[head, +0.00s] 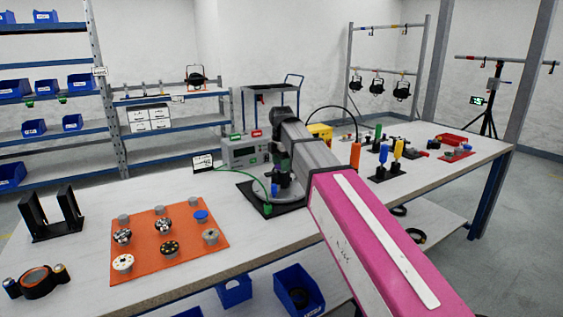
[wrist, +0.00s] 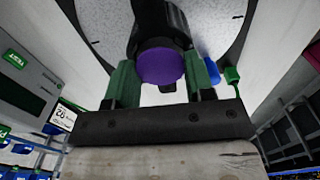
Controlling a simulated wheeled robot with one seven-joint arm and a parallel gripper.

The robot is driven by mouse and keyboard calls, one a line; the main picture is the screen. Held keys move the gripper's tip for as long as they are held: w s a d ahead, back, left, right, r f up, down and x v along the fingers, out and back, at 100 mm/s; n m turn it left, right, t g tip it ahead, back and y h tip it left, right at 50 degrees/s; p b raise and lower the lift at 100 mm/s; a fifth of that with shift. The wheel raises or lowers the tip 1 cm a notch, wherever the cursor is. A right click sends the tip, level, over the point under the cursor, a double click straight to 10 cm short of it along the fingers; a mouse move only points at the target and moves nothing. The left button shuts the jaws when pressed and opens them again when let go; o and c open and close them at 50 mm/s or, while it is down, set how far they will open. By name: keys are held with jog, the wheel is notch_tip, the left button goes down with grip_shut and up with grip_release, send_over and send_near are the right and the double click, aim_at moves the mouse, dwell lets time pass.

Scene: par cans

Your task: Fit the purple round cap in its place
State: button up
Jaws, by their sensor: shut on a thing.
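The purple round cap (wrist: 162,66) shows its flat face in the wrist view, between the two green fingers of my gripper (wrist: 161,82). The fingers are shut on it. A dark, rounded body lies directly behind the cap; I cannot tell whether the cap touches it or is seated in it. In the head view my gripper (head: 283,188) is low over a grey round plate on a black mat (head: 247,193).
A blue piece (wrist: 209,69) and a green plug (wrist: 232,75) are close to the right finger. A grey-green instrument (head: 243,151) stands behind the plate. An orange board (head: 145,262) with several round parts lies left. Bare tabletop separates board and mat.

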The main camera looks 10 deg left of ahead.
jog(key=shift+s+d+f, duration=0.15)
jog(key=shift+s+f, duration=0.25)
jog(key=shift+f, duration=0.3)
jog(key=o, duration=0.6)
jog(key=shift+s, duration=0.1)
jog(key=shift+d, duration=0.1)
jog(key=shift+c, duration=1.4)
jog(key=o, duration=0.5)
jog(key=shift+c, duration=0.2)
jog(key=shift+o, duration=0.9)
notch_tip(320, 180, up, 12)
jog(key=shift+w+a, duration=0.2)
jog(key=shift+w, duration=0.2)
jog(key=shift+r, duration=0.1)
